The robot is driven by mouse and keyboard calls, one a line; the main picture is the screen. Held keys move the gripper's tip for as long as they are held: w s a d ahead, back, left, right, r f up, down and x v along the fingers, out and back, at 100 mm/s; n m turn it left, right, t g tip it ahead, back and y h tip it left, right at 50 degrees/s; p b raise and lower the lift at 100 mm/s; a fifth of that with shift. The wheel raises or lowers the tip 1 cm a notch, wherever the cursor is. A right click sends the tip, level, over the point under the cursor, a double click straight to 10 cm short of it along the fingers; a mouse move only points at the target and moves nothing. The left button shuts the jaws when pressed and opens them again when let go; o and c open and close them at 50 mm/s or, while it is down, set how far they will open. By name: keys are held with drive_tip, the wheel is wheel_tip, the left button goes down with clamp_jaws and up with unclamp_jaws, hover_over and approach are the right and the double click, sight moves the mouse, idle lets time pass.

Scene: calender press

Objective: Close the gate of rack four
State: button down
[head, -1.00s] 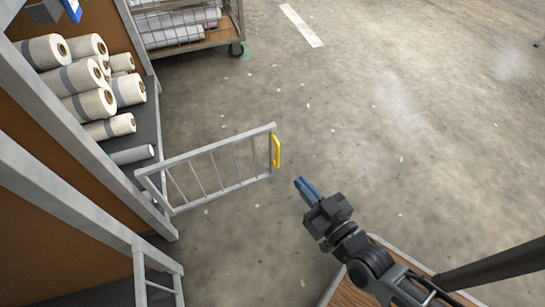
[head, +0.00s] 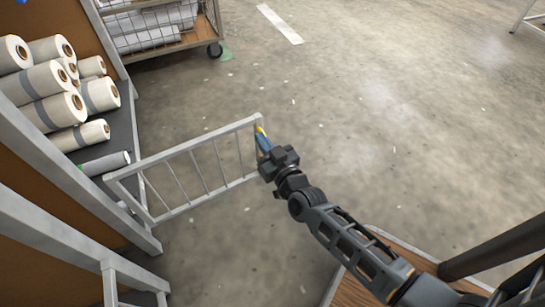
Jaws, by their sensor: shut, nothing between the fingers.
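The grey barred gate (head: 190,171) stands swung out from the rack (head: 75,165) at the left, into the floor space. Its yellow handle (head: 260,130) is at the free end and is mostly hidden behind my gripper. My gripper (head: 263,138) has its blue fingers shut, right at the handle in the picture. Whether the fingers touch the handle or the gate's end post cannot be told. Nothing shows between the fingers.
Several cream rolls (head: 60,75) lie stacked in the rack. A wire-sided cart (head: 160,28) with rolls stands at the back left. The concrete floor (head: 390,120) to the right is clear. A second grey gate part (head: 130,283) shows at the lower left.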

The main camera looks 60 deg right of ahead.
sight(250, 124)
drive_tip(key=shift+b+x, duration=0.55)
drive_tip(key=shift+x, duration=1.6)
drive_tip(key=shift+d, duration=0.1)
